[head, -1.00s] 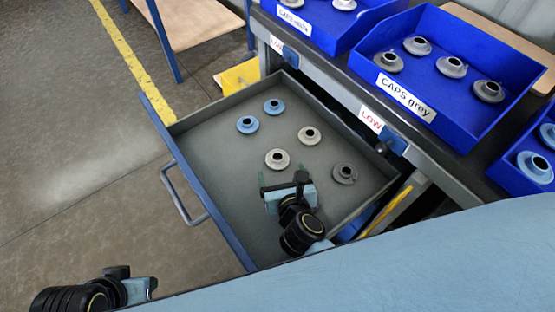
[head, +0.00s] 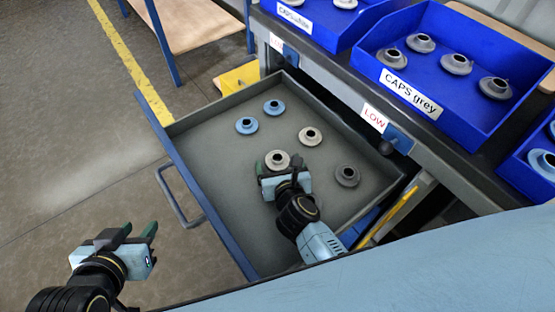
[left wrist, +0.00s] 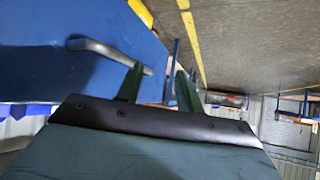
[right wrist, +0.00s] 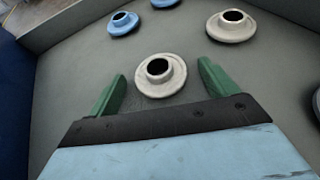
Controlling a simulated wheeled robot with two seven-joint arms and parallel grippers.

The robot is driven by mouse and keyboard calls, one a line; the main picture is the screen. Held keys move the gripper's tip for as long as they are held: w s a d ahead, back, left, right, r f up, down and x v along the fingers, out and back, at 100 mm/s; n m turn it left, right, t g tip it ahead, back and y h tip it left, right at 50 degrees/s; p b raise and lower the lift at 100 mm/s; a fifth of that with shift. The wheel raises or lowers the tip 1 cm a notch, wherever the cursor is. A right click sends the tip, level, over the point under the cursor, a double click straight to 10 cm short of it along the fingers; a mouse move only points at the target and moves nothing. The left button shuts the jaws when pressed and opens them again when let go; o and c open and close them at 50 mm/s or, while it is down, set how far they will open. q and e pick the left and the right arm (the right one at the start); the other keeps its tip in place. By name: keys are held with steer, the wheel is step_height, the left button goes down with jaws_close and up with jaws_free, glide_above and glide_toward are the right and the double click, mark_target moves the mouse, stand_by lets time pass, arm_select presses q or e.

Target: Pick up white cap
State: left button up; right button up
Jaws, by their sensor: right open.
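A white cap (head: 277,160) lies on the floor of the open drawer, and a second white cap (head: 310,136) lies behind it to the right. My right gripper (head: 279,165) is open at the nearer white cap. In the right wrist view this cap (right wrist: 161,74) sits just beyond and between the green fingertips (right wrist: 157,85), apart from both. The farther white cap also shows there (right wrist: 232,25). My left gripper (head: 139,234) is open and empty, outside the drawer at the lower left. Its fingers (left wrist: 157,75) show nothing between them in the left wrist view.
The drawer (head: 200,212) also holds two blue caps (head: 246,125) and a grey cap (head: 347,175) right of my right gripper. Blue bins, one marked "CAPS grey" (head: 437,117), stand on the bench behind. The drawer's left floor is clear.

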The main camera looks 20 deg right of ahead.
mark_target(280, 167)
steer(key=c, duration=1.1)
steer(key=shift+o, duration=0.2)
